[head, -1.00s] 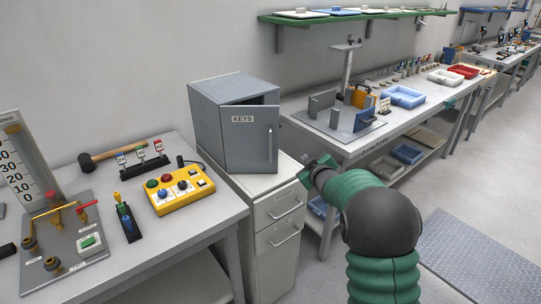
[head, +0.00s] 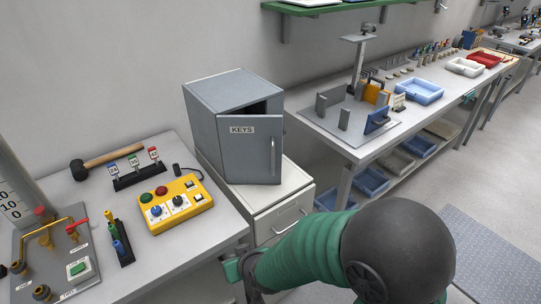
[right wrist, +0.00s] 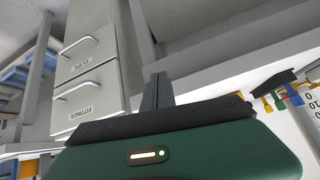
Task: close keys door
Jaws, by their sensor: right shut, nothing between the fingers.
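The grey key cabinet (head: 205,135) stands on top of a white drawer unit. Its door (head: 248,158), labelled KEYS, has a vertical handle (head: 273,157) near its right edge. The door is ajar: a dark gap shows above it and at its upper right. My right gripper (head: 238,268) is in front of and below the cabinet, left of the drawer fronts, and does not touch the door. In the right wrist view its fingers (right wrist: 157,92) are together and hold nothing. The cabinet door does not show in that view. My left gripper is out of view.
The drawer unit (head: 285,215) has handles that stick out; they also show in the right wrist view. The left bench (head: 165,240) holds a yellow control box (head: 176,203) and a mallet (head: 105,161). Another bench stands to the right of the cabinet.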

